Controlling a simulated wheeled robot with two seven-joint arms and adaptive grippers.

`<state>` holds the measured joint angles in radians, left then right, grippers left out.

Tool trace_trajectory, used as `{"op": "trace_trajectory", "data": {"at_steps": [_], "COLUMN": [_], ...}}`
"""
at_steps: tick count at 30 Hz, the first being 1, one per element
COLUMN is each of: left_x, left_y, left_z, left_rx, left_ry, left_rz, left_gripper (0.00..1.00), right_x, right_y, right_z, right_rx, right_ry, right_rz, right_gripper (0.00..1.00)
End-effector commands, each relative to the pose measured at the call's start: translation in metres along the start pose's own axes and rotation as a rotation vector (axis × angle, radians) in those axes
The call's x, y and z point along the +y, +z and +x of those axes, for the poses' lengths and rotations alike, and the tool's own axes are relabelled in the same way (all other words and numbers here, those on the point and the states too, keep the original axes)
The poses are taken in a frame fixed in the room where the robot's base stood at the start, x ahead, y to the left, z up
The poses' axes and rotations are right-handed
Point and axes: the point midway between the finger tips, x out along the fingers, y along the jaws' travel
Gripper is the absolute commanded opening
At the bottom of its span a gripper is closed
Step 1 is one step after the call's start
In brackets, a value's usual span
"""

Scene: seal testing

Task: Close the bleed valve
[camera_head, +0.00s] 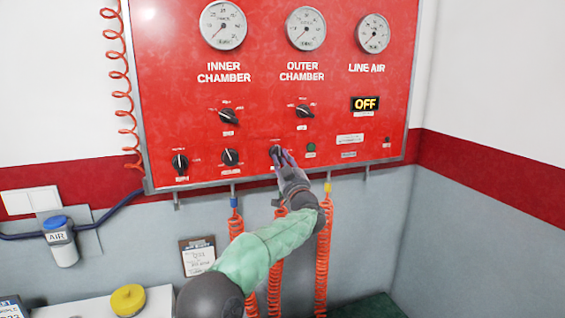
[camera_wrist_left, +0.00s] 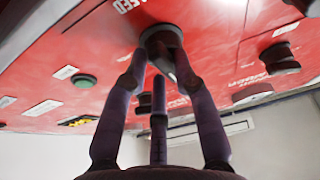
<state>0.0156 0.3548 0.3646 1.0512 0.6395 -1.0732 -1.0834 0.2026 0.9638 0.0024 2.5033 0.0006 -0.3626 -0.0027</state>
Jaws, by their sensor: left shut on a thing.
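The bleed valve is a round black knob (camera_head: 274,151) in the lower row of the red panel (camera_head: 180,80). In the left wrist view the knob (camera_wrist_left: 160,38) sits beside white lettering, of which only the end, like "EED", shows. My left gripper (camera_head: 283,158) reaches up to the panel from below, and its purple fingers (camera_wrist_left: 162,75) are shut around the knob. The fingers hide part of the knob, so I cannot tell its pointer's direction. My right gripper is in neither view.
Other black knobs (camera_head: 230,157) sit left of and above the bleed valve. A green button (camera_head: 311,147) is close on its right. Gauges (camera_head: 223,25) and an "OFF" display (camera_head: 365,104) are higher up. Coiled orange hoses (camera_head: 322,250) hang below the panel.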

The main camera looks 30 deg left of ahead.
Motion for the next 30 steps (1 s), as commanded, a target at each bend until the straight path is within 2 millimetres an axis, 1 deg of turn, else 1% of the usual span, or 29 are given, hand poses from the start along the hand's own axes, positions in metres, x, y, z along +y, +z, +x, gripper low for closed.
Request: {"op": "trace_trajectory", "data": {"at_steps": [1,6,7,9,23,26,30], "left_x": [-0.005,-0.006,-0.006,-0.006,-0.003,-0.002,-0.002], "left_y": [-0.015,-0.015,-0.016,-0.015,-0.006,-0.006,-0.006], "left_z": [0.005,0.005,0.005,0.005,0.0,-0.008,-0.031], "left_rx": [0.022,0.022,0.022,0.022,0.009,0.008,0.008], "left_ry": [-0.009,-0.009,-0.009,-0.01,-0.004,-0.003,-0.001], "left_rz": [-0.011,-0.011,-0.011,-0.01,-0.003,-0.003,-0.004], "left_gripper": [0.0,0.0,0.31,0.49,0.49,0.49,0.49], "right_x": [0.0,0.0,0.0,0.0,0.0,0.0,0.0], "right_y": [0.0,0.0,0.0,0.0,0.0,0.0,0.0], "right_z": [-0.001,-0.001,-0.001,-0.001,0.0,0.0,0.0], "right_rx": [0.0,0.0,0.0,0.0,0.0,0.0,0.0], "right_ry": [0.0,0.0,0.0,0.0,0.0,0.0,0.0], "right_rz": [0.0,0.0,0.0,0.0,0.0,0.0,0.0], "right_gripper": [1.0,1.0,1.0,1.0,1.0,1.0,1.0]}}
